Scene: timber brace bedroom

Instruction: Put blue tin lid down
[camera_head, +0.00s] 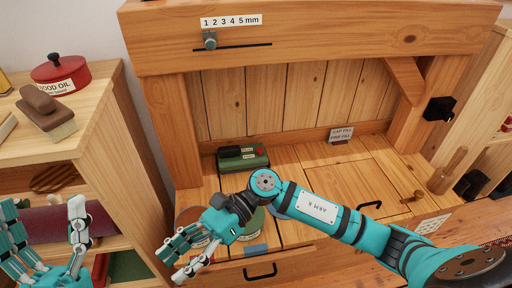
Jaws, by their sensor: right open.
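A light-blue rounded edge (279,212) shows on the bench just behind my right forearm; it may be the blue tin lid, but most of it is hidden. My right gripper (171,264) is open over the bench's front left, its fingers pointing down-left, with nothing seen between them. Partly covered by the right hand are a brown round tin (187,215) and a green round thing (255,226). My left gripper (43,215) is at the lower left, in front of the shelf, fingers spread and empty.
A green box (243,157) stands at the bench's back left. A flat blue piece (256,250) lies at the front edge above a drawer handle (260,272). A brass knob (413,196) and black handle (369,205) are at right. A red tin (61,72) tops the left shelf.

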